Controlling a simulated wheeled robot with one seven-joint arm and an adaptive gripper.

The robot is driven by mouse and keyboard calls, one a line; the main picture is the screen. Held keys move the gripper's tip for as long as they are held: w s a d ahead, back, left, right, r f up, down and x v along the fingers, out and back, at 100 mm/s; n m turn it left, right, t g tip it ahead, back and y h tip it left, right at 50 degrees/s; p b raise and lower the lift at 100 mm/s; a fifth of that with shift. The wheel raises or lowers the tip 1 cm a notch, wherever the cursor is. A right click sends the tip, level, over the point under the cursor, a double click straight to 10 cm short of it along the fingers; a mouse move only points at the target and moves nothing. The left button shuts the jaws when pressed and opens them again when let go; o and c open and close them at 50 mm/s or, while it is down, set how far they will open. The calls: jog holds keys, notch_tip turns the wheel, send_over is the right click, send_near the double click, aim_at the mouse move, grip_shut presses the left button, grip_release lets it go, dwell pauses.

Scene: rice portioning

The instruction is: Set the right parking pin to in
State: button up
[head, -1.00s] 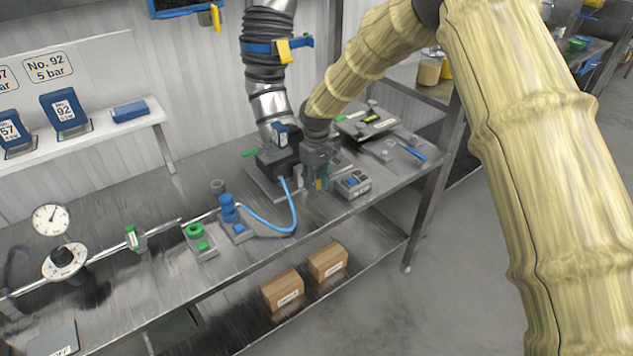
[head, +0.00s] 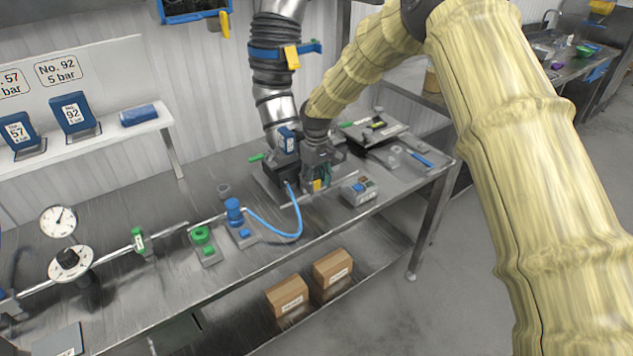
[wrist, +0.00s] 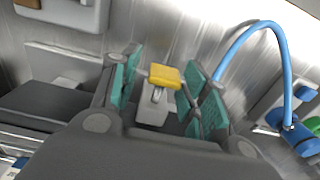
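A yellow-topped pin (wrist: 164,76) on a small light-grey block shows in the wrist view, between my two teal-padded fingers. My gripper (wrist: 163,62) is open around it, with visible gaps on both sides. In the head view, my gripper (head: 320,168) is low at the right side of the dark fixture (head: 279,171) under the ribbed duct, and a yellow spot (head: 317,185) shows beside the fingers. My gripper hides part of the fixture. I cannot tell from these views whether the pin is in or out.
A blue hose (head: 283,233) loops from the fixture to a blue fitting (head: 234,211). A control box with buttons (head: 359,191) stands close to the right of my gripper. A green handle (head: 256,157) sticks out at the fixture's left. The bench front between hose and control box is mostly clear.

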jog(key=shift+a, duration=0.35)
jog(key=shift+d+r, duration=0.15)
jog(key=shift+r, duration=0.15)
notch_tip(320, 180, up, 11)
jog(key=shift+a+r, duration=0.2)
dwell(0.3)
